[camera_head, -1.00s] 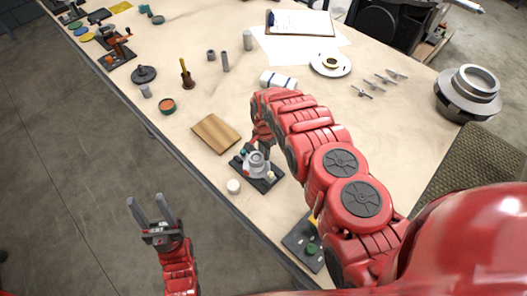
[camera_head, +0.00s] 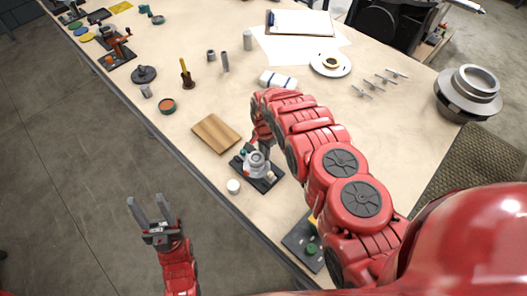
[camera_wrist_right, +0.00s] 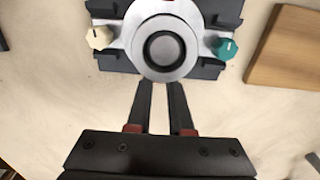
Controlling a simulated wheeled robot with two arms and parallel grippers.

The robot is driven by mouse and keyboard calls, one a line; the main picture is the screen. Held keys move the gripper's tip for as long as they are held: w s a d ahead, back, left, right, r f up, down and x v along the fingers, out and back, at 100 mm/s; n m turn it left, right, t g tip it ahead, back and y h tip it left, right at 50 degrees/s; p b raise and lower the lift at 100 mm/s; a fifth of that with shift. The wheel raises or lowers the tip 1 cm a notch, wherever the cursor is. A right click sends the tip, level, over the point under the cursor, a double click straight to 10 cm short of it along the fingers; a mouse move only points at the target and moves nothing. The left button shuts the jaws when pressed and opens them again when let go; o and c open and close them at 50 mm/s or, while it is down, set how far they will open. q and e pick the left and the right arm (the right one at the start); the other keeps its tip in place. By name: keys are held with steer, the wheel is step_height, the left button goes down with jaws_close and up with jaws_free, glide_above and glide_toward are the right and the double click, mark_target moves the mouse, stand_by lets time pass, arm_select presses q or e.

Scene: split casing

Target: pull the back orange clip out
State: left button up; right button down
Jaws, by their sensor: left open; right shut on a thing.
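The grey round casing (camera_head: 257,161) sits on a dark base plate (camera_head: 268,184) near the table's front edge. In the right wrist view the casing (camera_wrist_right: 185,67) has a cream knob (camera_wrist_right: 100,38) on the left and a teal knob (camera_wrist_right: 226,48) on the right. A bit of a red-orange clip (camera_wrist_right: 168,1) shows at the top edge. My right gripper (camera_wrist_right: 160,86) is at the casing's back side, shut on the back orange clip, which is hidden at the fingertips. My left gripper (camera_head: 150,202) is open and empty, off the table over the floor.
A wooden board (camera_head: 216,133) lies beside the base plate, and a small white cylinder (camera_head: 233,186) stands near the table edge. A dark plate with a green knob (camera_head: 311,248) lies at the lower right.

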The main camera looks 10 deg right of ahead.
steer(key=shift+s, duration=0.1)
steer(key=shift+w+d+f+b, duration=0.3)
steer(key=shift+b, duration=0.4)
steer(key=shift+w+d+b, duration=0.1)
steer(key=shift+d+b, duration=0.1)
steer(key=shift+b, duration=0.15)
steer(key=shift+d+r, duration=0.1)
steer(key=shift+r, duration=0.2)
steer(key=c, duration=0.8)
jaws_free()
steer(key=shift+w+f, duration=0.1)
steer(key=shift+w, duration=0.05)
steer(key=shift+r, duration=0.2)
